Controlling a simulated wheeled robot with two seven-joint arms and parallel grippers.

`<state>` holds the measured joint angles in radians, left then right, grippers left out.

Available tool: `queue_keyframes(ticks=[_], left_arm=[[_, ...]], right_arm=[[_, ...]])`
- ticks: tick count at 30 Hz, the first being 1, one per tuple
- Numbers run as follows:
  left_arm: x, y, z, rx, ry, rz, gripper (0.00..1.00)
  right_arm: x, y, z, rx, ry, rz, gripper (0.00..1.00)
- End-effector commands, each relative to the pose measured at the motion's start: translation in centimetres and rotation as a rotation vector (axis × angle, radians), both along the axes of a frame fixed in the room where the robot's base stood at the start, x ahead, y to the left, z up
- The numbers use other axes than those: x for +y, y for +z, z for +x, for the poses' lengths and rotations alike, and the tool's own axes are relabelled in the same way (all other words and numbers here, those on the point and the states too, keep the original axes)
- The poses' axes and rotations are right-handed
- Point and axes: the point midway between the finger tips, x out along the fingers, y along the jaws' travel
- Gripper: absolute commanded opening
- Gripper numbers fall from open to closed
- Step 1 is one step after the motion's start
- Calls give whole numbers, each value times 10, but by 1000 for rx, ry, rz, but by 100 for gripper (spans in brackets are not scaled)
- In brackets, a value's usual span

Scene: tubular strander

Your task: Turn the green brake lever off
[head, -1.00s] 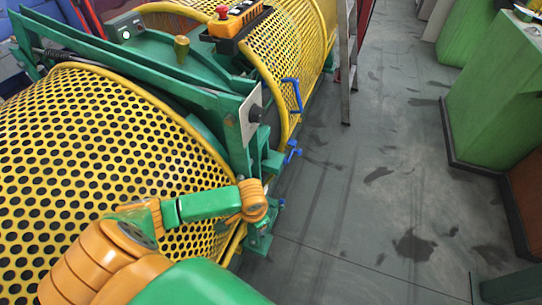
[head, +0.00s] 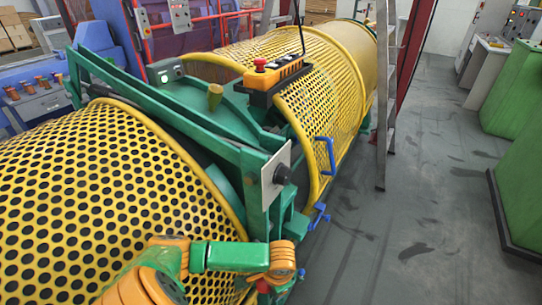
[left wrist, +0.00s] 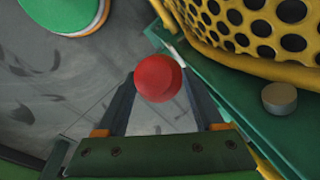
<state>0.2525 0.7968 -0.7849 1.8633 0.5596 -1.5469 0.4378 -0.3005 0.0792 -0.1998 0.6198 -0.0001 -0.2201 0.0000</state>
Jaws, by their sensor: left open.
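A round red knob (left wrist: 158,78) shows in the left wrist view between the two finger tips of my left gripper (left wrist: 158,88), which is open around or just behind it; contact cannot be told. The knob hides whatever stem it sits on, so no green lever arm can be made out for certain. In the head view a small red spot (head: 262,286) shows under my left wrist, low beside the machine's green frame (head: 256,195). My left fingers are mostly hidden there. My right gripper is not in view.
A yellow perforated guard (head: 90,200) fills the left, with a second guard (head: 335,70) behind. A control box with a red button (head: 275,75), a blue handle (head: 324,155) and a ladder (head: 384,100) stand beyond. Grey floor (head: 400,230) on the right is clear.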

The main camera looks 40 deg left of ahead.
Motion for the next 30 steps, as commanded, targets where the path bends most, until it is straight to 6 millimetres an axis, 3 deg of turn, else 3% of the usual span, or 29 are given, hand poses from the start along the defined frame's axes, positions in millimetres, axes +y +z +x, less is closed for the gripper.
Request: queue_keyframes(ticks=[3,6,15,17,23,30], left_arm=[[5,-26,0,3,2,2,69],[7,-39,2,2,0,1,69],[8,-45,3,0,-1,0,69],[8,-45,3,0,-1,0,56],[8,-45,3,0,-1,0,2],[8,-44,3,0,-1,0,0]], right_arm=[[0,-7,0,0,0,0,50],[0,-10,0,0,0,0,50],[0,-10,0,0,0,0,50],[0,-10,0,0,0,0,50],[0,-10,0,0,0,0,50],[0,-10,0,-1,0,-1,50]])
